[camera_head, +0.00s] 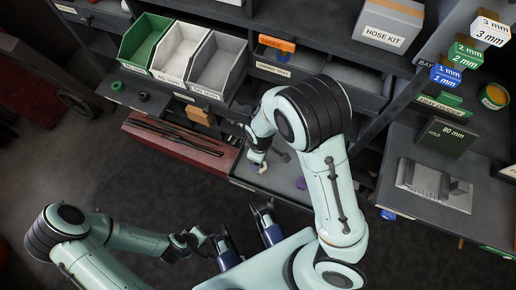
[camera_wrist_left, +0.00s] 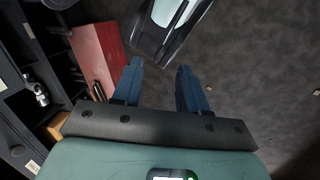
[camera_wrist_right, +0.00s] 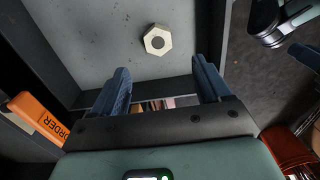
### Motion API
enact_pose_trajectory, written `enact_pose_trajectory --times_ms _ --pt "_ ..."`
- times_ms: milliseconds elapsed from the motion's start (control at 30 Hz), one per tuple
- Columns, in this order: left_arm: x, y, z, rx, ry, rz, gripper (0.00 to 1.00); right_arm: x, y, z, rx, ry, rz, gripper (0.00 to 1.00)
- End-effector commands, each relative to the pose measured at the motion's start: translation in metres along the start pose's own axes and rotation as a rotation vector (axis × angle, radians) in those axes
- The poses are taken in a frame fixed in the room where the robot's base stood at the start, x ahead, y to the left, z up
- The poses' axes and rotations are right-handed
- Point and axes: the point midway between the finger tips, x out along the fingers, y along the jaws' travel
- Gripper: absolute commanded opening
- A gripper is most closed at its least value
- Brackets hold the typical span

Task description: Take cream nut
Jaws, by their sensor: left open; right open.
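The cream nut (camera_wrist_right: 157,40), hexagonal with a dark hole, lies on the grey floor of an open drawer. It shows small in the head view (camera_head: 262,168). My right gripper (camera_wrist_right: 160,64) is open, with the nut ahead of and apart from its fingertips; in the head view this gripper is at the drawer (camera_head: 240,180). My left gripper (camera_wrist_left: 159,67) is open and empty over the floor, in front of the drawer. Its blue fingers show in the head view (camera_head: 240,222).
Green, white and grey bins (camera_head: 180,50) stand on the shelf above. An orange label block (camera_wrist_right: 38,122) is beside the drawer. The floor in front is mostly clear.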

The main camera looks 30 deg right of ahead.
Motion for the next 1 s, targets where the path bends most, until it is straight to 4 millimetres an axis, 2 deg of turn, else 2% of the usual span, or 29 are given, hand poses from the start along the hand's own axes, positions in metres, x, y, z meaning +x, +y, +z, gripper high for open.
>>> enact_pose_trajectory --times_ms 33,133,467,733,1000 --pt "0.008 -0.003 -0.009 -0.003 0.021 -0.001 0.43 0.015 0.000 0.001 0.001 -0.004 -0.002 0.77" --pt "0.015 -0.006 -0.020 -0.005 0.054 -0.003 0.43 0.032 0.000 0.001 0.002 -0.003 -0.001 0.77" --pt "0.024 -0.010 -0.038 -0.009 0.103 -0.005 0.43 0.053 0.001 0.001 0.001 0.000 0.000 0.77" --pt "0.042 -0.019 -0.073 -0.017 0.195 -0.012 0.43 0.093 0.002 0.005 0.002 -0.003 -0.001 0.77" --pt "0.042 -0.019 -0.077 -0.017 0.210 -0.012 0.43 0.097 0.002 0.004 0.001 0.001 0.001 0.77"
